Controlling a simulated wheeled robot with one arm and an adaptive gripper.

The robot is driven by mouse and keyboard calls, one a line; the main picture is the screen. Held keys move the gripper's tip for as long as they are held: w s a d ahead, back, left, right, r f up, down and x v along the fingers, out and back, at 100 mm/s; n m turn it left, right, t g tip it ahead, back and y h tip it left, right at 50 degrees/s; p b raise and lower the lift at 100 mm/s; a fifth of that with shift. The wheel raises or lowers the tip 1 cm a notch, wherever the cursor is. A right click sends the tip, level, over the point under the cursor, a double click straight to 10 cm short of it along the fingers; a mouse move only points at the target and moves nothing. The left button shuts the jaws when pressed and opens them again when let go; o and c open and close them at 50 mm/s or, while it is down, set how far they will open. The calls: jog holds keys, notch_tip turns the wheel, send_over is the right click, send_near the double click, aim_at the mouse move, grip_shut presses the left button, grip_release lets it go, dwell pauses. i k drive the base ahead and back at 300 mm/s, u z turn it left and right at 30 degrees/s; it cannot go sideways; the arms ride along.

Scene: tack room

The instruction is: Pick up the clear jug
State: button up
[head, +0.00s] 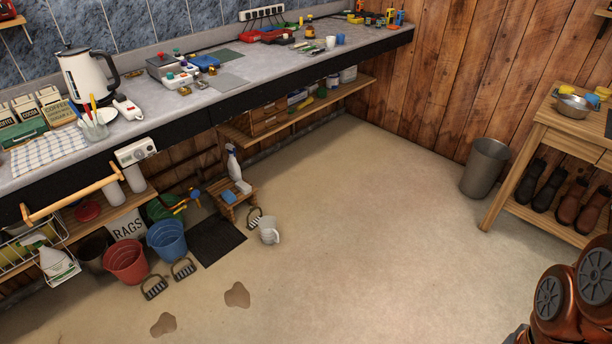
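A pale, see-through jug (268,230), which looks like the clear jug, stands on the floor near the middle of the head view. It is just in front and to the right of a small wooden step stool (233,200). A dark brush-like thing (255,218) lies close to its left, and I cannot tell if they touch. My gripper is not in view, only red-orange parts of my arm at the bottom right.
A long workbench (225,82) crowded with items runs along the back wall. Red (125,260) and blue (167,240) buckets stand left of the stool. A metal bin (484,168) and a wooden shoe table (560,130) are at right. The middle floor is clear.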

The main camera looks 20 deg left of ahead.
aim_at(270, 236)
jog(key=u, duration=0.25)
jog(key=i, duration=1.45)
jog(key=u, duration=1.5)
jog(key=i, duration=0.95)
jog(key=u, duration=1.15)
jog(key=i, duration=0.2)
